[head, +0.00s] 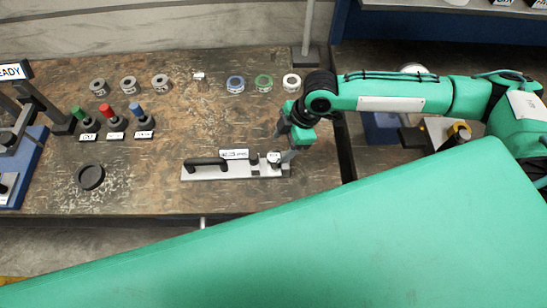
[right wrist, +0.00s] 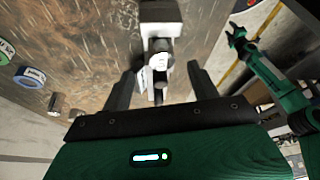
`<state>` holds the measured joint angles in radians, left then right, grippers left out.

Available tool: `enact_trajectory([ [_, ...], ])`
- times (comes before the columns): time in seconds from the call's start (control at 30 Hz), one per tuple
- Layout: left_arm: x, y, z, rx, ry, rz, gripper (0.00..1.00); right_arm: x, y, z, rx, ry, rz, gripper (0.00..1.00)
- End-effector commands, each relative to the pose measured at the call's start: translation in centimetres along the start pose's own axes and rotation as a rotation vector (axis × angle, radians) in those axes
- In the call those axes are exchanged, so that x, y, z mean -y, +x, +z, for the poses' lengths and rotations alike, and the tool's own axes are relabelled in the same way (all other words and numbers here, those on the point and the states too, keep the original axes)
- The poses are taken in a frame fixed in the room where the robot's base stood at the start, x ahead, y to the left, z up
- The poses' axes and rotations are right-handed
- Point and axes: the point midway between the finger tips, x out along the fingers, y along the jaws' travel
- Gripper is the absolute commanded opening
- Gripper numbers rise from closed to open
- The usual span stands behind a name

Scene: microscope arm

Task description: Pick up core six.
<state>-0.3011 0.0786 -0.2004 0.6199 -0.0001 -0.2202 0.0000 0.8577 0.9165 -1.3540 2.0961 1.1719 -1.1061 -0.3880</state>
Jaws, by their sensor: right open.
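A small pale cylinder (head: 274,157) stands at the right end of a light fixture plate (head: 215,173) on the bench. It also shows in the right wrist view (right wrist: 158,62). I cannot read a number on it, so I cannot confirm that it is core six. My right gripper (head: 282,146) is open over that end of the plate. In the right wrist view its two dark fingers (right wrist: 163,86) stand apart, one on each side of the cylinder's line, with nothing clamped between them.
Colored-top pieces (head: 106,111) and a black ring (head: 90,177) are left.

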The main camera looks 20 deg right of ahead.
Motion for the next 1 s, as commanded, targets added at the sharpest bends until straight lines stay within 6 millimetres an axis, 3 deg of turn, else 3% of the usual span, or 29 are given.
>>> enact_trajectory([
  [0.1, 0.0, -0.5, 0.0, 0.0, 0.0, 0.0, 0.47, 0.0, 1.9, -0.1, 0.0, 0.0, -0.002, 0.61],
  [0.37, 0.0, -1.2, -0.1, 0.0, 0.0, 0.0, 0.47, 0.1, 3.8, -0.2, 0.001, 0.0, 0.0, 0.61],
  [0.63, 0.1, -2.8, -0.3, 0.0, 0.0, -0.001, 0.47, 0.2, 7.6, -0.3, 0.0, 0.0, 0.001, 0.61],
  [0.93, 0.2, -2.8, -0.3, -0.001, 0.001, -0.002, 0.47, 0.2, 8.4, -0.1, 0.0, -0.001, 0.001, 0.61],
  [1.0, 0.2, -2.8, -0.3, -0.001, 0.0, -0.002, 0.47, 0.2, 8.4, -0.1, 0.0, -0.001, 0.002, 0.51],
])
